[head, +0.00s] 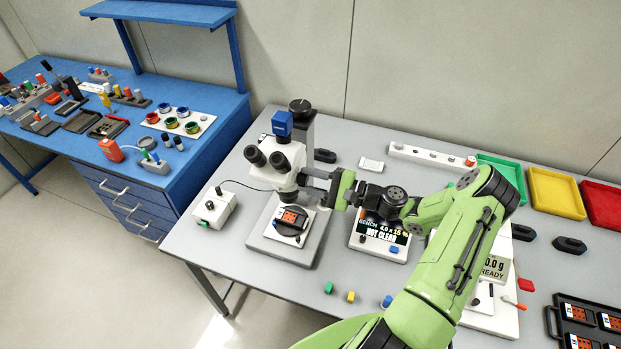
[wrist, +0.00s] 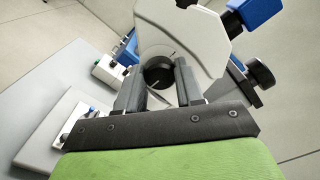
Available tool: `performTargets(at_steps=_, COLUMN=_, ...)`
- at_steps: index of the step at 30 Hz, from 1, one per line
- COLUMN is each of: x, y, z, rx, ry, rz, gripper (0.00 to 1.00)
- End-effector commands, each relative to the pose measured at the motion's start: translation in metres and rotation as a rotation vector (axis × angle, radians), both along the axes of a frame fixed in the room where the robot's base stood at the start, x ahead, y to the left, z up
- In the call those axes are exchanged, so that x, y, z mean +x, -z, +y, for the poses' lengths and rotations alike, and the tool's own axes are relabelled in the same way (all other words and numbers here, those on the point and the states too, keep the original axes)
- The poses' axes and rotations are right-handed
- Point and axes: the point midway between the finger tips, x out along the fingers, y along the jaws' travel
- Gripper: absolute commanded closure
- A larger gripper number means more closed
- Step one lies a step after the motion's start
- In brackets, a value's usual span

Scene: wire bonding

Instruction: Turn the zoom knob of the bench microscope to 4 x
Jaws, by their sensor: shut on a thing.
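The white bench microscope (head: 290,153) stands on the grey bench, with black eyepieces and a blue block on top. Its white head also fills the upper middle of the wrist view (wrist: 205,40). My gripper (head: 306,181) reaches the head from the right. In the wrist view, its two dark fingers (wrist: 161,80) are shut on the round black zoom knob (wrist: 158,74). In the head view the fingers hide the knob. The knob's marks cannot be read. The bench display (head: 381,236) reads "4.0 x", "15 %" and "NOT CLEAR".
A red and dark part (head: 291,218) lies on the microscope's stage. A white control box (head: 213,207) stands to the left. The black side knob (head: 325,156) is close behind my gripper. Small coloured blocks (head: 351,297) lie in front, and coloured trays (head: 556,193) stand at the right.

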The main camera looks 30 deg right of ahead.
Motion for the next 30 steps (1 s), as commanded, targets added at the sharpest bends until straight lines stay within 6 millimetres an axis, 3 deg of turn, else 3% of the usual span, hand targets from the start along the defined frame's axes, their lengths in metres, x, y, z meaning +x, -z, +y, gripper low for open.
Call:
performTargets(at_steps=14, x=-0.0004, y=0.0021, z=-0.0004, rx=0.01, ry=0.001, rz=0.016, gripper=0.94)
performTargets(at_steps=15, x=-0.0004, y=0.0021, z=-0.0004, rx=0.01, ry=0.001, rz=0.016, gripper=0.59)
performTargets(at_steps=19, x=-0.0002, y=0.0015, z=-0.0003, rx=0.009, ry=0.001, rz=0.013, gripper=0.39)
performTargets(at_steps=30, x=-0.0064, y=0.0016, z=-0.0077, rx=0.009, ry=0.002, rz=0.011, gripper=0.38)
